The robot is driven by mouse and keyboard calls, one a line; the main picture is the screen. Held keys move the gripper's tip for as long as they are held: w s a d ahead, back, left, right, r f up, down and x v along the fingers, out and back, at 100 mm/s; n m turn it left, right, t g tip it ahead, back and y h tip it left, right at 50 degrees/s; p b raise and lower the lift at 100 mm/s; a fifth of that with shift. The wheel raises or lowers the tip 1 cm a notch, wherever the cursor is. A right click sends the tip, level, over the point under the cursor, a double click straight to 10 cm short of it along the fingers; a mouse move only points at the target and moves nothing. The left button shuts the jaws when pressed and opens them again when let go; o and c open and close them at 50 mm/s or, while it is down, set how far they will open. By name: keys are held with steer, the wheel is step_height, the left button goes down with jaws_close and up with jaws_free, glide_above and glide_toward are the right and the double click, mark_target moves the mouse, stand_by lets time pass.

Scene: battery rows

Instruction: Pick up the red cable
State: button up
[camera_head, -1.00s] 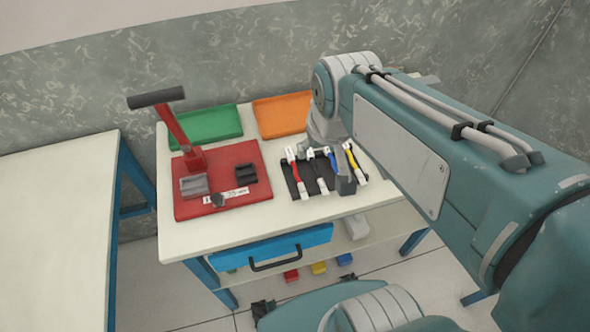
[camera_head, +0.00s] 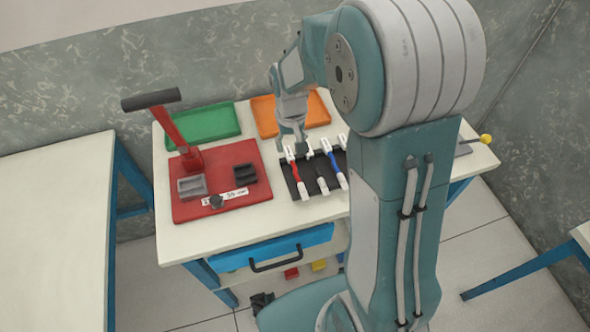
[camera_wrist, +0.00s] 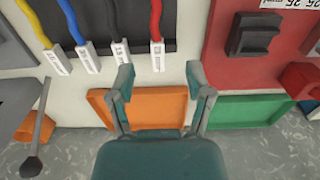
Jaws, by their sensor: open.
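The red cable (camera_head: 296,172) lies on the black holder (camera_head: 286,176) on the table, leftmost in its row in the head view. Its white end connector (camera_wrist: 157,56) shows in the wrist view, with the red cable (camera_wrist: 156,22) running up from it. My gripper (camera_head: 292,143) is open and empty, over the far end of the red cable. In the wrist view my gripper's (camera_wrist: 160,78) two fingers stand apart, with the connector just beyond the gap and roughly centred on it. No finger visibly touches the cable.
Black (camera_wrist: 113,18), blue (camera_wrist: 73,22) and yellow (camera_wrist: 32,22) cables lie beside the red one. A red press (camera_head: 243,205) stands left of the row. Green (camera_head: 205,126) and orange (camera_head: 278,118) trays are behind.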

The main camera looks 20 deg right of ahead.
mark_target(293, 164)
steer(key=f, duration=0.8)
steer(key=shift+d+f, duration=0.15)
steer(key=shift+d, duration=0.05)
steer(key=shift+c, duration=0.3)
jaws_close()
